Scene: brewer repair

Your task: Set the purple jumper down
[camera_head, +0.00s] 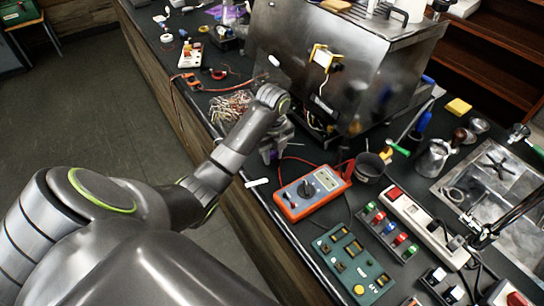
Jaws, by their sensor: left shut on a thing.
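My left gripper (276,148) points down over the dark bench, just in front of the steel brewer (325,60). It is shut on the purple jumper (273,155), which shows only as a small purple bit at the jaws. My own wrist and fingers hide the rest. I cannot tell whether the jumper touches the bench. My right gripper is not in view.
An orange multimeter (311,191) with a red lead lies right of my left gripper. A pile of thin wires (230,106) lies to its left. A green panel (352,262) and a switch strip (387,230) sit nearer the front. The bench edge is close.

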